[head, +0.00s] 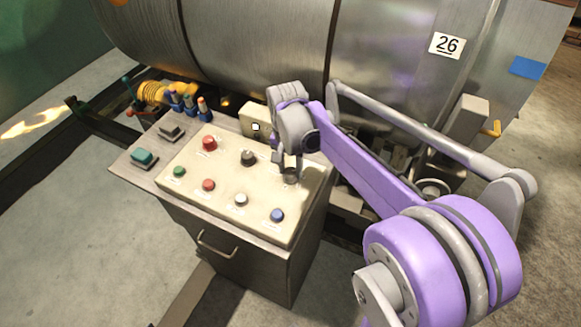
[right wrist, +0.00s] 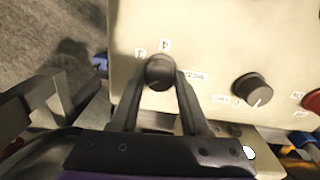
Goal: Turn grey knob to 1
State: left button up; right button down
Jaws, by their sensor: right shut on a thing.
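The grey knob (right wrist: 159,72) is on the cream control panel (right wrist: 215,40) and looks dark grey in the right wrist view. Numbers 3 and 4 show on the panel beside it, and a small light mark shows on the knob; I cannot tell exactly which number it points to. My right gripper (right wrist: 160,84) is shut on this knob, one finger on each side. In the head view my right gripper (head: 287,172) is at the panel's right upper corner and mostly covers the knob. My left gripper is not in view.
Red (head: 209,143), green (head: 179,172), white (head: 240,200) and blue (head: 277,215) controls are on the same panel. A large metal drum (head: 250,50) stands behind the console. Open floor lies to the left.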

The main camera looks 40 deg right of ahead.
aim_at(290, 172)
jog(key=n, duration=1)
dwell(0.5)
jog(key=shift+c, duration=1.9)
grip_release()
jog(key=shift+r, duration=0.15)
notch_tip(290, 172, up, 10)
jog(key=p, duration=0.1)
jog(key=shift+a+r, duration=0.2)
jog(key=shift+r, duration=0.05)
jog(key=shift+s, duration=0.1)
